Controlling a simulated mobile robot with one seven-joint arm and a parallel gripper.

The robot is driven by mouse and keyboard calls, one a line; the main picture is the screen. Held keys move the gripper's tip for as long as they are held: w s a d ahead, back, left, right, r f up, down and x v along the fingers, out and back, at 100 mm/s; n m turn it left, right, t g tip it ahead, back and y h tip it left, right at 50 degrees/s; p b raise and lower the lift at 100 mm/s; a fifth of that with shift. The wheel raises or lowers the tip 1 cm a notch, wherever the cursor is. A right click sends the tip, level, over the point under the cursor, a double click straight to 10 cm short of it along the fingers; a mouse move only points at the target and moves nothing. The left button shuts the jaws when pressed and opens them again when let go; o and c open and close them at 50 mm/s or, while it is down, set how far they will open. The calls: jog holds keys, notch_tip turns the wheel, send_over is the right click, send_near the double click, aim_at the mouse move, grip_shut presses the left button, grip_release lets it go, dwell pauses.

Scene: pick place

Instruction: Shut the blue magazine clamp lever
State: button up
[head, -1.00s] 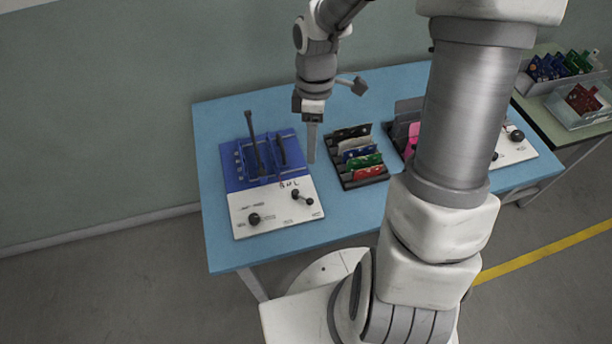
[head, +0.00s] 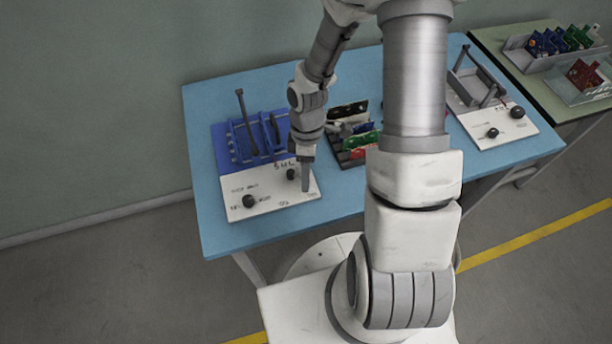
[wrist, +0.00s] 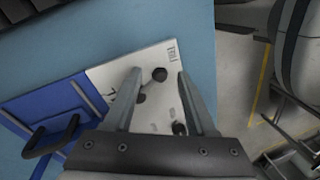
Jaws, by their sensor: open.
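The blue magazine (head: 236,146) sits at the left of the blue table, with a white front plate (head: 262,203). A tall dark bar (head: 246,122) stands up from the blue part. The plate carries a black round knob (head: 248,200) and a small clamp lever (head: 291,174), partly hidden by my gripper in the head view. My gripper (head: 305,188) is over the plate's right side, pointing down. In the wrist view my gripper (wrist: 159,74) is open, with the lever's black knob (wrist: 160,74) appearing between its fingertips. Contact cannot be told.
A dark rack (head: 350,157) of coloured cards stands right of the magazine, partly behind my arm. A similar fixture with a white plate (head: 500,130) is at the table's right. A green table (head: 490,38) with bins stands beyond. The front strip of the blue table is clear.

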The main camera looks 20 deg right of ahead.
jog(key=shift+f, duration=0.4)
grip_shut()
